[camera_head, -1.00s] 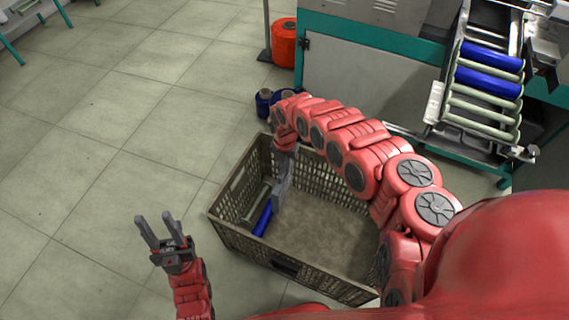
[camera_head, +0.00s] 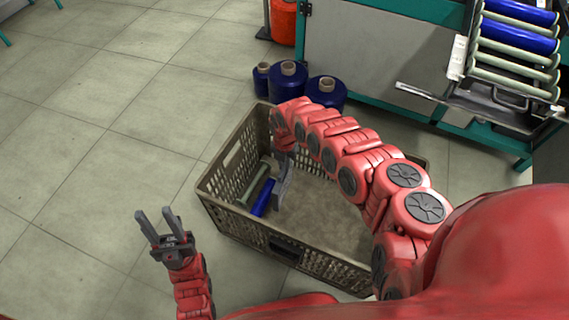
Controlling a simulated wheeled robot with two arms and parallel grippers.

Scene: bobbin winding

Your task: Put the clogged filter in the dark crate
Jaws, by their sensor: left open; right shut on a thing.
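The dark crate (camera_head: 225,222) is a grey-brown, perforated open box on the floor. A green tube (camera_head: 254,185) and a blue tube (camera_head: 263,198) lie at its left end. My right gripper (camera_head: 285,160) reaches down into that end, beside the blue tube. It is shut on a thin grey piece (camera_head: 283,190), which may be the clogged filter. Its lower end is close to the crate floor; I cannot tell if it touches. My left gripper (camera_head: 161,226) is open and empty, outside the crate at its lower left.
Blue thread cones (camera_head: 288,82) stand on the floor just behind the crate. A rack of blue and green rollers (camera_head: 515,38) is at top right. The tiled floor at left is clear.

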